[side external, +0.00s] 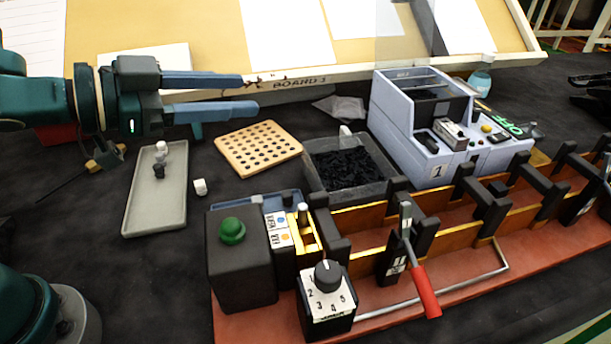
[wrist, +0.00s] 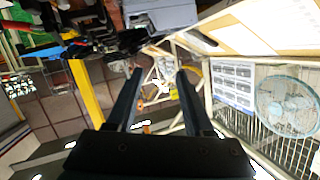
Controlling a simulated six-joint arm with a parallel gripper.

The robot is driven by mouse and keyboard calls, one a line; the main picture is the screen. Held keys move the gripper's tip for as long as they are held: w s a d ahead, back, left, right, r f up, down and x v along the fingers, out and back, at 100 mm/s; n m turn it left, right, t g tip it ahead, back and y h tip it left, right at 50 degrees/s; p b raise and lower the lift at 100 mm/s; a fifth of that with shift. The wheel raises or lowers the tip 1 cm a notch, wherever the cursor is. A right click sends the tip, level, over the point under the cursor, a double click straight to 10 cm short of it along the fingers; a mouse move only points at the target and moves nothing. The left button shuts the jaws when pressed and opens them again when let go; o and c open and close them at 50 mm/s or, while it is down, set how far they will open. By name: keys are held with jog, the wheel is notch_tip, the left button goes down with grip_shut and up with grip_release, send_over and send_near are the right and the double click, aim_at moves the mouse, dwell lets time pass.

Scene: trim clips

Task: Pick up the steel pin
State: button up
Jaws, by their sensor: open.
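No part can be named the steel pin for certain. A small pale grey upright piece (side external: 303,211) stands at the yellow holder on the red fixture base and may be it. Small white and dark pieces (side external: 160,160) stand in the shallow grey tray (side external: 140,218), too small to identify. My gripper (side external: 252,95) is open and empty, held level above and behind the tray with its fingers pointing right. In the wrist view, my gripper (wrist: 160,74) shows both fingers apart with nothing between them; no pin shows there.
A small white piece (side external: 200,187) lies right of the tray. A perforated wooden board (side external: 258,149), a bin of black clips (side external: 345,165) and a grey machine (side external: 412,125) stand behind the fixture. A red-handled clamp (side external: 424,290) rises at the front.

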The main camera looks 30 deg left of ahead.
aim_at(300, 206)
jog(key=s+d+f+m+g+h, duration=0.2)
jog(key=d+f, duration=0.1)
jog(key=s+d+f+m+g+h, duration=0.1)
jog(key=g+h, duration=0.1)
jog(key=shift+s+d+f, duration=0.1)
jog(key=shift+d+f, duration=0.3)
jog(key=f, duration=0.1)
jog(key=s+f+g, duration=0.1)
jog(key=f+g+h, duration=0.1)
jog(key=shift+s+d+f, duration=0.15)
jog(key=shift+s+d, duration=0.25)
jog(key=shift+f, duration=0.35)
jog(key=shift+w+d+f, duration=0.15)
jog(key=shift+d+f, duration=0.1)
jog(key=shift+f, duration=0.15)
jog(key=shift+x, duration=2.15)
grip_shut()
